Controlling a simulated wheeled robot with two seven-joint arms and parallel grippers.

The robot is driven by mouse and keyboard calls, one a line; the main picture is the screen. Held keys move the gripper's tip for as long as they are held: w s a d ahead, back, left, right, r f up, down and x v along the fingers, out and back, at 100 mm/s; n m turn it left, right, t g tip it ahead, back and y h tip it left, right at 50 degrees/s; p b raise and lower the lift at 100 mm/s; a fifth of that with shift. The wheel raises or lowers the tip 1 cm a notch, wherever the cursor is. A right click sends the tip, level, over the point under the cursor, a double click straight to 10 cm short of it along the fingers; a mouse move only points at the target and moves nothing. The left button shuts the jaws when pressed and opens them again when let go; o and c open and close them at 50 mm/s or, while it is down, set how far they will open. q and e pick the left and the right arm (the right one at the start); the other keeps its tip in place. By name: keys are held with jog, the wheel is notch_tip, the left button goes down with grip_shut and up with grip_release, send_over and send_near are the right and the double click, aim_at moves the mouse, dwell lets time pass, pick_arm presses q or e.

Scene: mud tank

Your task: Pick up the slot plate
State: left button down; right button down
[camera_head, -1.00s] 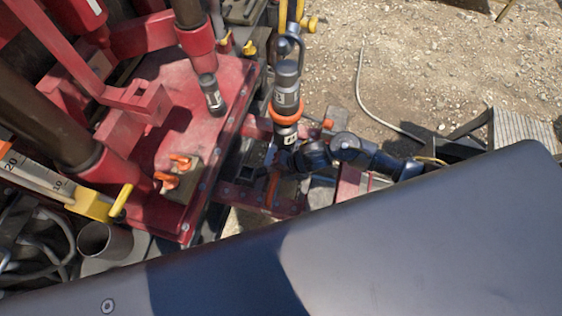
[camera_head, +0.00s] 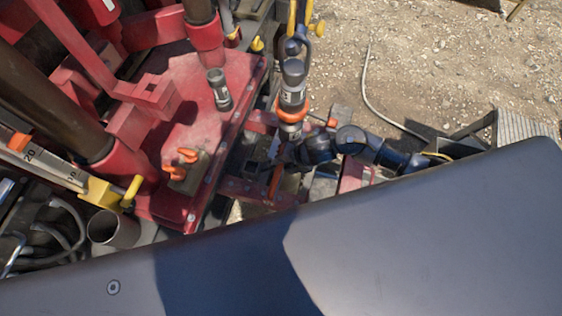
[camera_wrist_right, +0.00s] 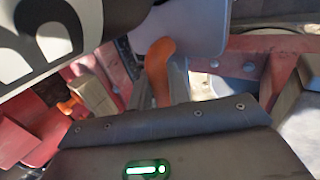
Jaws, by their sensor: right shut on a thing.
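The slot plate appears to be the light grey plate (camera_wrist_right: 190,28) with a rounded corner and an orange grip (camera_wrist_right: 158,68), at the top middle of the right wrist view. My left gripper is not in view.
A red tank deck (camera_head: 205,115) with orange clamps (camera_head: 183,165) stands left of my right gripper. A hanging dark tool with an orange ring (camera_head: 293,113) is close above it. Red beams (camera_head: 255,192) lie below. Open gravel ground (camera_head: 430,60) is at upper right.

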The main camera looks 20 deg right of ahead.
aim_at(271, 190)
jog(key=shift+r+p, duration=0.35)
jog(key=shift+r, duration=0.5)
jog(key=s+a, duration=0.1)
jog(key=s, duration=0.1)
jog(key=s+a+b, duration=0.1)
jog(key=s+a, duration=0.1)
jog(key=s, duration=0.1)
jog(key=s+a, duration=0.2)
jog(key=s, duration=0.1)
jog(key=shift+a+f+b, duration=0.15)
jog(key=shift+f+b, duration=0.2)
jog(key=shift+b, duration=0.05)
jog(key=s+a+b, duration=0.4)
jog(key=s, duration=0.3)
jog(key=shift+s+a+b, duration=0.15)
jog(key=shift+a+b, duration=0.1)
jog(key=shift+b, duration=0.1)
jog(key=shift+r, duration=0.15)
